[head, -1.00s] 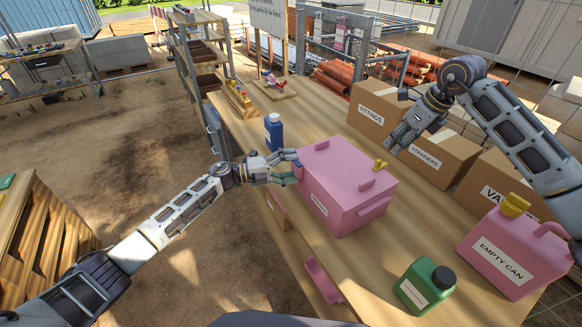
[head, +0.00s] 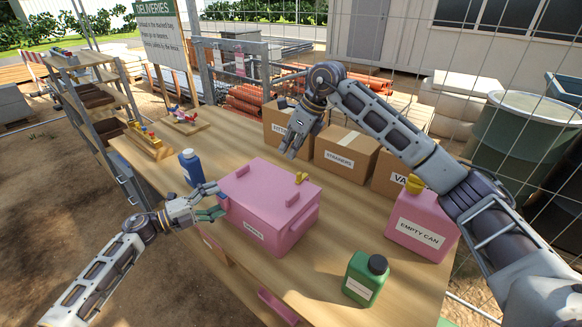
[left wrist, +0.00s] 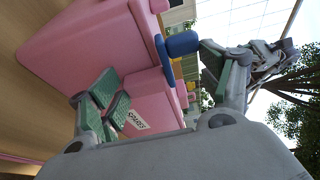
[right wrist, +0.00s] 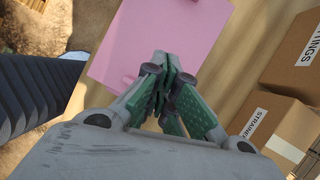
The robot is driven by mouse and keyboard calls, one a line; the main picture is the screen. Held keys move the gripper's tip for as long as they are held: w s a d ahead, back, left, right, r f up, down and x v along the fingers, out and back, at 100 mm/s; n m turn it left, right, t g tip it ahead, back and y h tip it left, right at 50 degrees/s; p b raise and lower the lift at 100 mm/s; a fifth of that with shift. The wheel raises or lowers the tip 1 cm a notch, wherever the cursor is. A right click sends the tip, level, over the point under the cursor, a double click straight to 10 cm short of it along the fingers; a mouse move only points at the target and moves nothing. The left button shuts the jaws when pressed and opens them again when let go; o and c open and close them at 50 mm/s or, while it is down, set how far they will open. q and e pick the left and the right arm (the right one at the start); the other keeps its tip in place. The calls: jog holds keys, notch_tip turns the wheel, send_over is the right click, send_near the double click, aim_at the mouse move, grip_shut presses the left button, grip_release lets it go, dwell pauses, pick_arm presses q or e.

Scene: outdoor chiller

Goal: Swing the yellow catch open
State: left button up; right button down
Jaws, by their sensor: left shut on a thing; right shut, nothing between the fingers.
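A pink box (head: 250,238) with a pink lid stands on the wooden bench, its lid down. A small yellow catch (head: 301,178) sits at the lid's far right edge; its exact swing position is too small to tell. My right gripper (head: 287,153) is shut and empty, above and slightly left of the catch. In the right wrist view, its closed tips are over the pink lid (right wrist: 150,30); the catch is hidden there.
A blue bottle (head: 190,170) stands close behind my left gripper. Cardboard boxes (head: 345,156) line the far side. A pink can (head: 420,232) and a green bottle (head: 364,280) stand right of the box. Bare bench lies between them.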

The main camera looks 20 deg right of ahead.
jog(key=s+a+r+g+y, duration=0.35)
jog(key=a+r+y, duration=0.85)
jog(key=a+r, duration=0.5)
jog(key=w+d+r+m+t+y, duration=0.1)
jog(key=w+r+m+t+y, duration=0.15)
jog(key=r, duration=0.35)
jog(key=w+d+r+m+t+y, duration=0.1)
jog(key=w+r+m+y, duration=0.15)
jog(key=r+m, duration=0.2)
jog(key=w+d+r+m+t, duration=0.5)
jog(key=w+m+t, duration=0.3)
jog(key=m+t, duration=0.3)
jog(key=w+d+f+m+t+h, duration=0.1)
jog(key=w+d+f+m+h, duration=0.3)
jog(key=w+f+m+h, duration=0.35)
jog(key=w+d+f+m+t+h, duration=0.2)
jog(key=w+d+f+m+h, duration=0.2)
jog(key=f+m+h, duration=0.5)
jog(key=s+d+f+m+g+h, duration=0.1)
jog(key=s+d+f+m+g, duration=0.1)
jog(key=s+f+g, duration=0.4)
jog(key=s+d+f+m+g+h, duration=0.1)
jog(key=s+d+f+g, duration=0.1)
jog(key=s+f+g, duration=0.5)
notch_tip(320, 180, down, 4)
jog(key=shift+s+f+m, duration=0.15)
jog(key=shift+s+m, duration=0.2)
jog(key=shift+s, duration=0.55)
